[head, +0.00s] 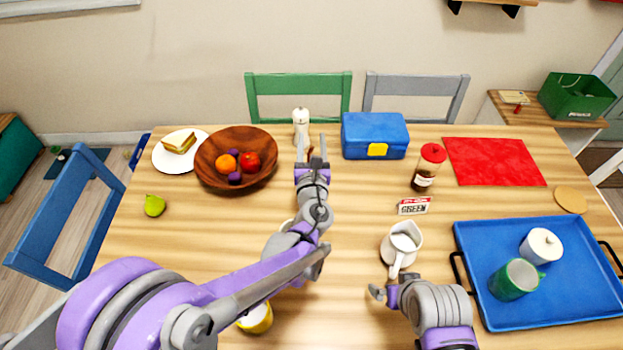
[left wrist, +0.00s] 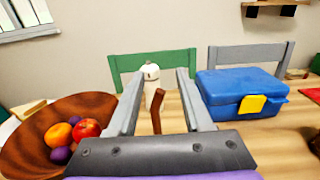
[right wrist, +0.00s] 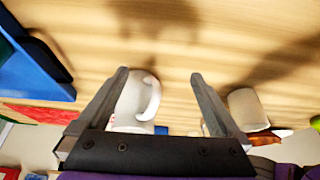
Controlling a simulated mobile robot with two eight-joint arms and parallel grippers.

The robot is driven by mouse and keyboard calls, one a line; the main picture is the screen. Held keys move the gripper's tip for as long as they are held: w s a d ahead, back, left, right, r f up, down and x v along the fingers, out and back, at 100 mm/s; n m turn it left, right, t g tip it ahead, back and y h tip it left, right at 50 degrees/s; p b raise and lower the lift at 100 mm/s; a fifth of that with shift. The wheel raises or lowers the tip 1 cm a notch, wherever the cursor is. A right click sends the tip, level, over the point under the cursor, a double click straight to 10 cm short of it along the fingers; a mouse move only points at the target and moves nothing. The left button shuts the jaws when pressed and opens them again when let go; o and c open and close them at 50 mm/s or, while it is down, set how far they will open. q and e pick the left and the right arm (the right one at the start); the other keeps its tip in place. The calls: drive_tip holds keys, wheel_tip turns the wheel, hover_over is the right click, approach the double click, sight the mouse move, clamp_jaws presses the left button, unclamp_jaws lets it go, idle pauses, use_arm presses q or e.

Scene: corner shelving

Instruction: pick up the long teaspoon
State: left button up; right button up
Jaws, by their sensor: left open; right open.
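I cannot clearly make out a long teaspoon. A thin brown upright stick (left wrist: 157,110) shows between my left gripper's fingers in the left wrist view; I cannot tell whether it is the spoon or its handle. In the head view my left gripper (head: 311,148) is open, pointing away from me over the far middle of the table, just in front of the white mill (head: 301,122). My right gripper (head: 388,290) is open near the white pitcher (head: 403,243). The pitcher shows between its fingers in the right wrist view (right wrist: 132,102). My left arm hides part of the table.
A wooden fruit bowl (head: 210,172) lies left of my left gripper, and a blue lunch box (head: 374,136) right of it. A sauce bottle (head: 428,168), a small sign (head: 413,206) and a blue tray (head: 480,245) are at right. A yellow cup (head: 257,319) sits under my left arm.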

use_arm(q)
drive_tip(key=shift+w, duration=0.45)
drive_tip(key=shift+c, duration=0.3)
clamp_jaws()
idle(0.9)
